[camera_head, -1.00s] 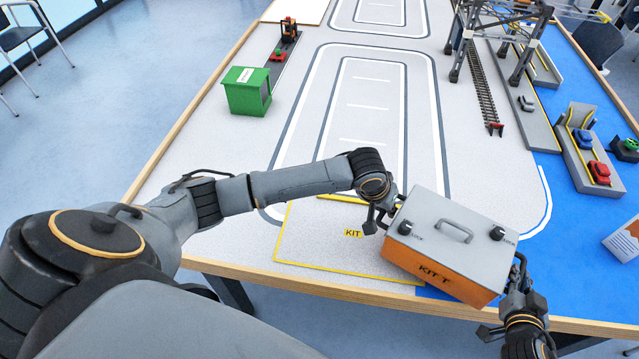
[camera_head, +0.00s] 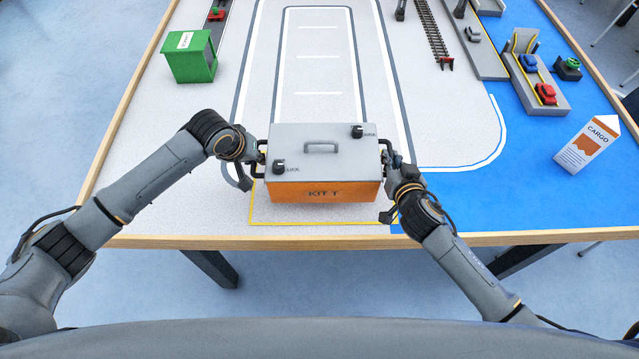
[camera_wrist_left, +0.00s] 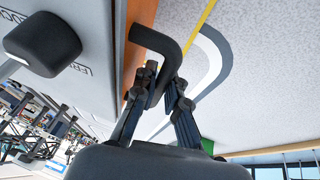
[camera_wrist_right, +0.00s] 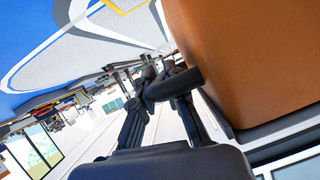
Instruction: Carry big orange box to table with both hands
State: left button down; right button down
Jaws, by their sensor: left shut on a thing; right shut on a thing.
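The big orange box (camera_head: 325,190) has a grey lid with a top handle, two black latches and the mark KIT T on its front. In the head view it is level, over the yellow-outlined area at the near edge of the table (camera_head: 190,225). I cannot tell whether it touches the table. My left gripper (camera_head: 254,165) is shut on the box's left black side handle, which also shows in the left wrist view (camera_wrist_left: 168,50). My right gripper (camera_head: 390,165) is shut on the right side handle, seen in the right wrist view (camera_wrist_right: 178,82).
A white and orange cargo carton (camera_head: 588,145) stands on the blue area at the right. A ramp block with toy cars (camera_head: 540,80) and a rail track (camera_head: 432,35) lie further back. The printed road behind the box is clear.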

pick_arm(q)
jog(key=shift+f, duration=0.2)
pick_arm(e)
jog(key=shift+d+f, duration=0.1)
jog(key=shift+f, duration=0.05)
